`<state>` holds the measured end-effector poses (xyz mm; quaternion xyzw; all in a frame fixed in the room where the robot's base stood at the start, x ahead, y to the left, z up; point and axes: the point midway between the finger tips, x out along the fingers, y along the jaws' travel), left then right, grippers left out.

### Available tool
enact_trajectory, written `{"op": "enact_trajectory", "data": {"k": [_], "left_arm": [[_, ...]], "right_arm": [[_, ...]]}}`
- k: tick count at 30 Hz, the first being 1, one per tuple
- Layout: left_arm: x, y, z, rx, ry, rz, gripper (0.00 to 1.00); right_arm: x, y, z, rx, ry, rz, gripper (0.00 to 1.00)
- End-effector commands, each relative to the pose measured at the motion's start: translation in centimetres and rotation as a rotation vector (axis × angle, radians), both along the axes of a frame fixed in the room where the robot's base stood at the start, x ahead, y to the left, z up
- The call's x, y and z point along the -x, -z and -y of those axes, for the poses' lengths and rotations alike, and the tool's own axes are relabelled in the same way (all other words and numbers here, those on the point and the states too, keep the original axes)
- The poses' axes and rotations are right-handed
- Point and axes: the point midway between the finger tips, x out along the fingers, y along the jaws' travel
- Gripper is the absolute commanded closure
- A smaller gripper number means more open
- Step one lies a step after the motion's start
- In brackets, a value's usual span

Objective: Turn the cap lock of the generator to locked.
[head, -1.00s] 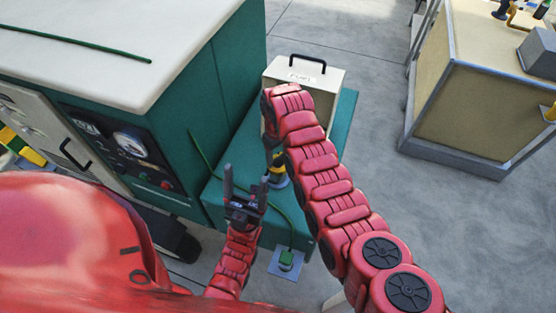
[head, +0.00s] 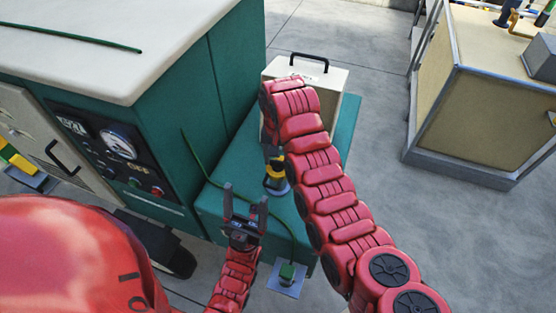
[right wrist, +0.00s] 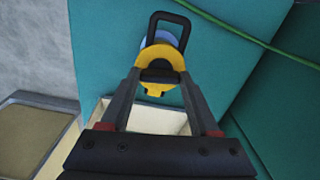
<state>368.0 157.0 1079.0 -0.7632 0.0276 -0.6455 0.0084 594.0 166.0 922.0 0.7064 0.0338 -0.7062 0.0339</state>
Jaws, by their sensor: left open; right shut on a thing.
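The green generator (head: 165,110) with a pale top stands at the left in the head view; its teal base deck (head: 225,205) extends to the right. The cap lock (head: 276,178), a yellow ring on a blue-grey neck, stands on this deck. In the right wrist view the yellow ring of the cap lock (right wrist: 178,66) has a black loop on one side. My right gripper (right wrist: 160,74) is shut on the yellow part, a finger on each side. Any lock markings are too small to tell. My left gripper (head: 245,200) is open and empty, below and left of the cap lock.
A cream box with a black handle (head: 322,72) stands on the deck behind the cap lock. A green cable (head: 198,158) runs from the generator to a green connector (head: 287,272) on a small plate. A tan crate (head: 480,95) stands at the right on open concrete floor.

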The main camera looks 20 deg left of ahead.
Motion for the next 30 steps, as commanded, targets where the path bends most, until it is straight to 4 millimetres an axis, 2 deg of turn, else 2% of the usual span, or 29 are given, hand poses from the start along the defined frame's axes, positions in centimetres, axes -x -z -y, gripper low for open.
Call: {"op": "enact_trajectory", "data": {"k": [10, 26, 27, 30], "left_arm": [[0.00, 0.04, 0.00, 0.000, 0.000, 0.000, 0.25], [0.01, 0.05, 0.00, 0.000, 0.000, 0.000, 0.25], [0.00, 0.05, 0.00, 0.000, 0.000, 0.000, 0.25], [0.00, 0.05, 0.00, 0.000, 0.000, 0.000, 0.25]], "right_arm": [[-0.05, -0.04, 0.02, 0.000, 0.128, 0.001, 0.93], [-0.05, -0.04, 0.02, 0.000, 0.147, 0.001, 0.93], [-0.05, -0.04, 0.01, 0.000, 0.147, 0.001, 0.31], [-0.04, -0.03, 0.01, 0.000, 0.147, 0.001, 0.13]]}}
